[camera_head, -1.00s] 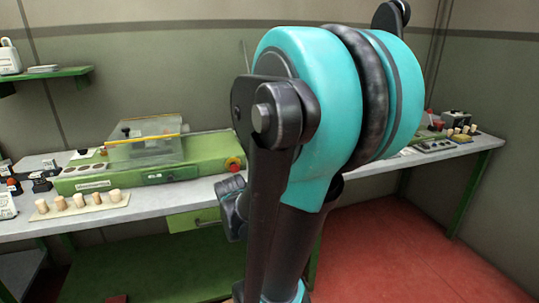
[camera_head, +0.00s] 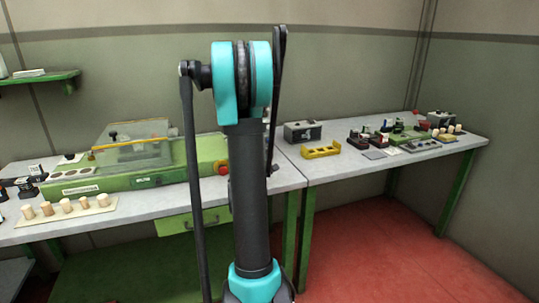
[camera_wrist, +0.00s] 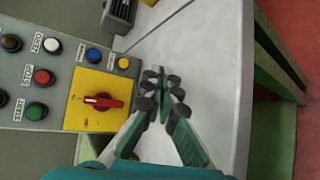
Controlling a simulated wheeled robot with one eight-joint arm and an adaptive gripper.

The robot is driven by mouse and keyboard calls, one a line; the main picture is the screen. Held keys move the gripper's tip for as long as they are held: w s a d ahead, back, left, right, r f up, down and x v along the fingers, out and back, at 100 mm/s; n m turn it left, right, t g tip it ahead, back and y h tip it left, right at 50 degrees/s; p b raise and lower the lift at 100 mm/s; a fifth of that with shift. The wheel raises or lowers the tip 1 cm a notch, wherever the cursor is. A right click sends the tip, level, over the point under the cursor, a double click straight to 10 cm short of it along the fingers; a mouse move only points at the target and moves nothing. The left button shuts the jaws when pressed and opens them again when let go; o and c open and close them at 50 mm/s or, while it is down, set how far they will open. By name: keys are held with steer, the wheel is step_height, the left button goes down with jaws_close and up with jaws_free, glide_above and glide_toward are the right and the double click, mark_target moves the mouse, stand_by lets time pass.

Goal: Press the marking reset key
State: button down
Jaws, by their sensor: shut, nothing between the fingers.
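In the wrist view a grey control panel (camera_wrist: 52,62) carries a white button (camera_wrist: 52,45) marked ZERO, a red button (camera_wrist: 44,76) marked STOP and a green button (camera_wrist: 36,111) marked START. A blue button (camera_wrist: 93,55) and a small yellow button (camera_wrist: 123,63) sit along its upper edge. Their labels are too small to read, so I cannot tell which key is the marking reset. A red rotary switch (camera_wrist: 103,101) sits on a yellow plate (camera_wrist: 85,121). My gripper (camera_wrist: 162,90) is shut and empty, over the pale bench top right of the panel. My arm hides it in the head view.
In the head view a green machine (camera_head: 120,182) with a clear cover and red knob (camera_head: 221,167) stands on the left bench, behind a tray (camera_head: 72,218) of corks. The right bench (camera_head: 330,172) holds a yellow rack (camera_head: 321,150) and small devices. Its front left is clear.

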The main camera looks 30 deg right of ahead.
steer(key=d+n, duration=0.1)
steer(key=d, duration=0.1)
steer(key=w+d+n+h, duration=0.1)
steer(key=d, duration=0.2)
steer(key=shift+w+d+n+h, duration=0.2)
steer(key=shift+d+n+h, duration=0.1)
steer(key=shift+n, duration=0.1)
steer(key=shift+w, duration=0.15)
steer(key=shift+w+d, duration=0.35)
steer(key=shift+w, duration=1.05)
steer(key=shift+w+d, duration=0.3)
steer(key=shift+w, duration=1.1)
steer(key=shift+w+d, duration=0.35)
steer(key=shift+w, duration=1.05)
steer(key=shift+w+d, duration=0.1)
steer(key=shift+w, duration=0.3)
steer(key=shift+w+d, duration=0.1)
steer(key=shift+w, duration=0.3)
steer(key=shift+s, duration=0.15)
steer(key=shift+s+a, duration=0.2)
steer(key=shift+s, duration=0.5)
